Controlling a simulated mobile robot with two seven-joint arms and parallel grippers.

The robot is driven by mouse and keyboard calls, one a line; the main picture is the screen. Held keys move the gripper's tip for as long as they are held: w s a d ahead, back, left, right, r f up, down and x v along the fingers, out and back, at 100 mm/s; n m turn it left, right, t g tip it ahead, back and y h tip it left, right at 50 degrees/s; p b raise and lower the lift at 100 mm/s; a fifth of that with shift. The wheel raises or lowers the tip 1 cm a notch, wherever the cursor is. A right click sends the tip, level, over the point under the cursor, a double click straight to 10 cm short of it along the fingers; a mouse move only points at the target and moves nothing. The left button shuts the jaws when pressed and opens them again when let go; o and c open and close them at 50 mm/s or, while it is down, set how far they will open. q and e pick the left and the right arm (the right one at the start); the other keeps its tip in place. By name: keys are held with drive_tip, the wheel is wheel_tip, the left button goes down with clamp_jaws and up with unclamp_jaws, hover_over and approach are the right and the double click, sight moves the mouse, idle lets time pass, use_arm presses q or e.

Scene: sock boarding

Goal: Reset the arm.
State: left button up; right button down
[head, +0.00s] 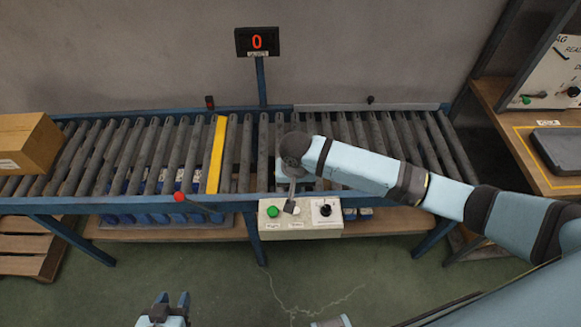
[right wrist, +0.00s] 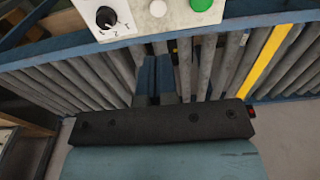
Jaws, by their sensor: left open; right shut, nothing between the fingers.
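My right arm reaches in from the right of the head view, over the roller conveyor (head: 355,130). My right gripper (head: 290,207) points down at the control box (head: 270,224), in front of the conveyor. It is shut and empty. In the right wrist view its fingers (right wrist: 156,66) are together, just short of the box's edge; I cannot tell whether they touch it. The box carries a green button (head: 273,211), a white button (right wrist: 158,8) and a black knob (head: 325,210). My left gripper (head: 172,303) is open and empty at the bottom edge, above the floor.
A counter (head: 258,42) on a post reads 0. A cardboard box (head: 28,143) sits on the conveyor's left end. A yellow bar (head: 216,155) crosses the rollers. A red knob (head: 179,196) is on the front rail. A wooden bench (head: 515,125) stands at right. The green floor in front is clear.

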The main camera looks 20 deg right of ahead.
drive_tip(key=s+a+f+n+t+y, duration=0.35)
drive_tip(key=s+a+y, duration=0.2)
drive_tip(key=s, duration=0.25)
use_arm(q)
drive_tip(key=shift+a+r+p, duration=0.2)
drive_tip(key=shift+r+p, duration=0.4)
drive_tip(key=shift+p, duration=0.2)
use_arm(e)
drive_tip(key=s+d+n+t+h, duration=0.2)
drive_tip(key=s+d+t, duration=0.5)
drive_tip(key=s+d, duration=0.2)
drive_tip(key=shift+s+d+n, duration=0.2)
drive_tip(key=shift+s+n, duration=0.15)
drive_tip(key=shift+s, duration=0.45)
use_arm(q)
drive_tip(key=shift+s, duration=0.1)
drive_tip(key=shift+c, duration=0.2)
